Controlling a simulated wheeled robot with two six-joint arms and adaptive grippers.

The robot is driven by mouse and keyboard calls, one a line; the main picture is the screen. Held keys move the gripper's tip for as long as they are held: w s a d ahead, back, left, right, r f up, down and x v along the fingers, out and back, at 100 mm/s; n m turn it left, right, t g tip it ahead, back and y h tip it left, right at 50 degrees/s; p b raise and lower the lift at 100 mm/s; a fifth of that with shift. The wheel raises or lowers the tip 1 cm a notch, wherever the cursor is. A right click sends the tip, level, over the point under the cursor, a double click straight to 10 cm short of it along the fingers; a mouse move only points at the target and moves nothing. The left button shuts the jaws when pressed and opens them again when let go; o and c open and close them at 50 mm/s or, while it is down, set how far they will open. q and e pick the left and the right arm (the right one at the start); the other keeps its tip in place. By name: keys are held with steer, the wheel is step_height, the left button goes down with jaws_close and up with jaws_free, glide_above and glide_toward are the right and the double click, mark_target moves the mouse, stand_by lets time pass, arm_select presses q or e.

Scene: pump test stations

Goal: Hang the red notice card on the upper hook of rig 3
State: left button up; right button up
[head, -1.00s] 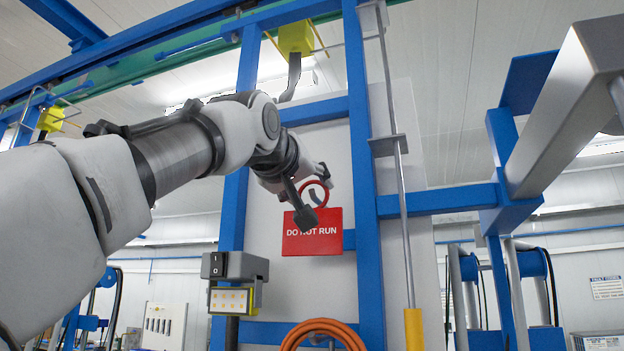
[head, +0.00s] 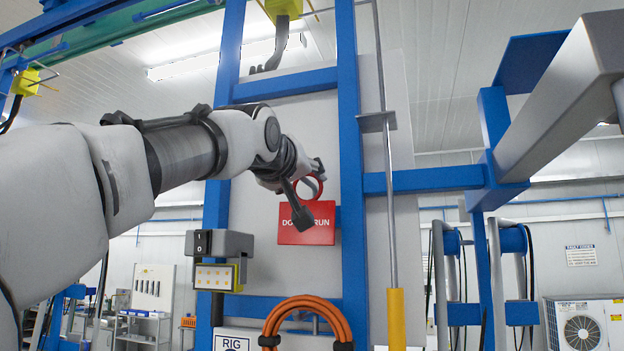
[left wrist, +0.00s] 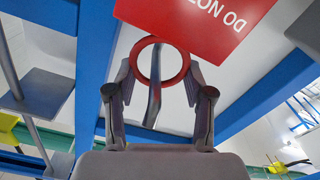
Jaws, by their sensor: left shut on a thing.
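The red notice card (head: 298,233) reads "DO NOT RUN", partly covered by a finger. It hangs upright below a red ring (head: 322,187). My left gripper (head: 311,190) is shut on the card at its ring, in front of the rig's pale panel (head: 262,160). In the left wrist view the ring (left wrist: 185,68) lies between the fingers (left wrist: 160,75), and the card (left wrist: 190,25) shows upside down. A dark grey strip (left wrist: 154,100) shows through the ring; I cannot tell whether it passes through or lies behind. My right gripper is out of view.
Blue uprights (head: 351,200) and crossbars frame the panel. A grey switch box (head: 219,243) stands lower left, with an orange hose (head: 308,302) below. A "RIG" label (head: 233,342) has its number cut off. A thin grey rod (head: 388,170) and a grey beam (head: 560,95) stand right.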

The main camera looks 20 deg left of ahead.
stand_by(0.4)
arm_select(q)
steer(key=o, duration=1.4)
steer(key=shift+o, duration=0.2)
